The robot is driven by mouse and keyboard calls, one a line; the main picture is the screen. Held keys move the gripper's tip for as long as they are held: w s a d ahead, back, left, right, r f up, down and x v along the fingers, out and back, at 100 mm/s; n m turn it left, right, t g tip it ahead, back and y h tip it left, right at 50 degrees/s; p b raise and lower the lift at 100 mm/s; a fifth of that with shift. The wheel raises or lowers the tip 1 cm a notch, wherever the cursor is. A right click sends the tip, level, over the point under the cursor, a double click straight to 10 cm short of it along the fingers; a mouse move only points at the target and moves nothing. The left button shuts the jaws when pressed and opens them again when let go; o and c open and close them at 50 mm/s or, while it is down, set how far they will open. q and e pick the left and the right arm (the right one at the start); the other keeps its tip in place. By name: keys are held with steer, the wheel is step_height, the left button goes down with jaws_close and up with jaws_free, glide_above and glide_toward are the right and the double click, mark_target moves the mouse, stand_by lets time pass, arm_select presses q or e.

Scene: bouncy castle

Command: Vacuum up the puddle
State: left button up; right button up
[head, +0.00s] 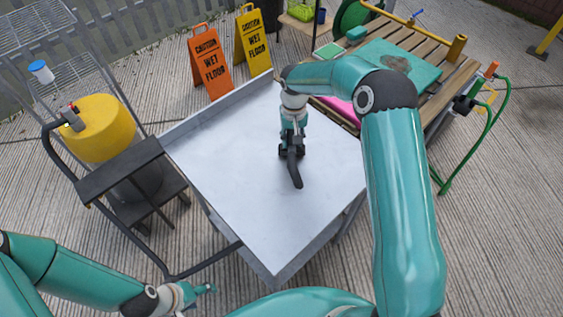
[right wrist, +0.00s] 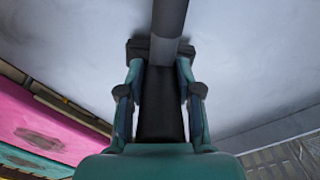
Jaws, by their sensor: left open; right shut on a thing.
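My right gripper (head: 291,150) is shut on a dark grey vacuum nozzle (head: 296,174), which points down over the pale tray-like tabletop (head: 225,160). In the right wrist view the nozzle (right wrist: 168,18) runs up from between the fingers, over the pale surface (right wrist: 245,70). I cannot tell whether its tip touches the surface. No clear puddle outline shows on the tabletop. The vacuum (head: 103,125), with a yellow top and grey body, stands to the left of the table. My left gripper (head: 205,290) is open and empty at the lower left, apart from the table.
Orange (head: 210,62) and yellow (head: 252,40) wet-floor signs stand behind the table. A wooden pallet table (head: 450,75) with teal and pink sheets is at the right. The tabletop is otherwise clear.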

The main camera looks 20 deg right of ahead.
steer(key=shift+w+a+p, duration=0.2)
steer(key=shift+w+a, duration=0.1)
steer(key=shift+w, duration=0.6)
steer(key=shift+w+a+p, duration=0.2)
steer(key=shift+w+a, duration=0.15)
steer(key=shift+w, duration=0.55)
steer(key=shift+w+a+p, duration=0.2)
steer(key=shift+w+a, duration=0.1)
steer(key=shift+w, duration=0.6)
steer(key=shift+s, duration=0.1)
steer(key=shift+s+a+b, duration=2.5)
steer(key=shift+s+a, duration=1)
steer(key=shift+r, duration=0.1)
step_height(320, 180, up, 7)
steer(key=p, duration=0.4)
steer(key=shift+s, duration=0.1)
